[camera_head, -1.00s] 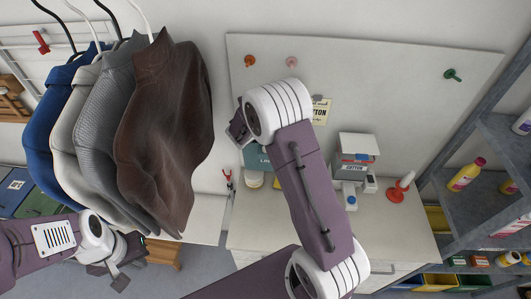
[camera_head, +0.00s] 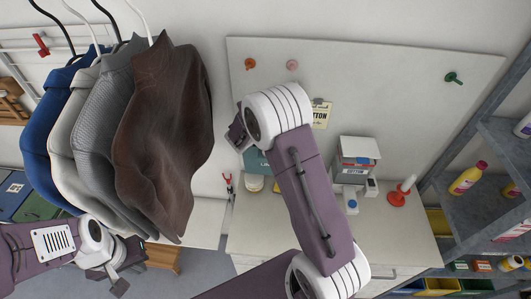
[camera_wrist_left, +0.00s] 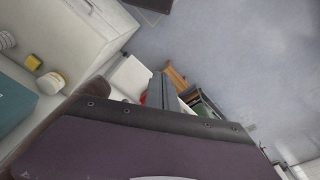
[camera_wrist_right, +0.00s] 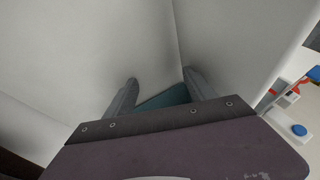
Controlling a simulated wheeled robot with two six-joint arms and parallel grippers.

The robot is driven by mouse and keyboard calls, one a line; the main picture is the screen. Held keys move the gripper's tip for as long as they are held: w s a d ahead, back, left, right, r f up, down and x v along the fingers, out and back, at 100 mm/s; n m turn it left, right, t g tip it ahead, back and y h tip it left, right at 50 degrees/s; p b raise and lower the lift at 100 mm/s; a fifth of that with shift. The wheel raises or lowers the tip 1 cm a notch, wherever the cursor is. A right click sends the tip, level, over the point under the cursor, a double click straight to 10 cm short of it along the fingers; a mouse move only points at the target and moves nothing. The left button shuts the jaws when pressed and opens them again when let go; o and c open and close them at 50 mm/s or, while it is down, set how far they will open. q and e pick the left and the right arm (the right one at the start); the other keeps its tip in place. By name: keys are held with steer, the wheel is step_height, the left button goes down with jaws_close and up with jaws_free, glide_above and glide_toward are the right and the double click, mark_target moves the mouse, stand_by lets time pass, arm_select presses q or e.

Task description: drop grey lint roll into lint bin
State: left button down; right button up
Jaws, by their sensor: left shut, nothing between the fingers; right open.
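The lint bin (camera_head: 256,161) is a teal box on the white worktop, mostly hidden behind my right arm in the head view. Its teal also shows between the fingers in the right wrist view (camera_wrist_right: 168,97) and at the left edge of the left wrist view (camera_wrist_left: 14,112). My right gripper (camera_wrist_right: 160,82) is open, with nothing visible between its fingers. It points toward the bin; I cannot tell the gap. My left gripper (camera_wrist_left: 158,76) is shut and empty, away from the bin, below the hanging shirts. I see no grey lint roll in any view; the bin's inside is hidden.
Several shirts (camera_head: 165,135) hang at the left. A cotton box (camera_head: 357,160) and a red-based white stand (camera_head: 399,192) are on the worktop, right of my arm. A yellow bottle (camera_head: 467,178) is on the shelf at right. A wooden stool (camera_head: 164,257) stands on the floor.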

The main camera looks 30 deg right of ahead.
steer(key=b+v, duration=0.3)
steer(key=v, duration=0.6)
steer(key=shift+d+f, duration=0.1)
steer(key=shift+f, duration=0.05)
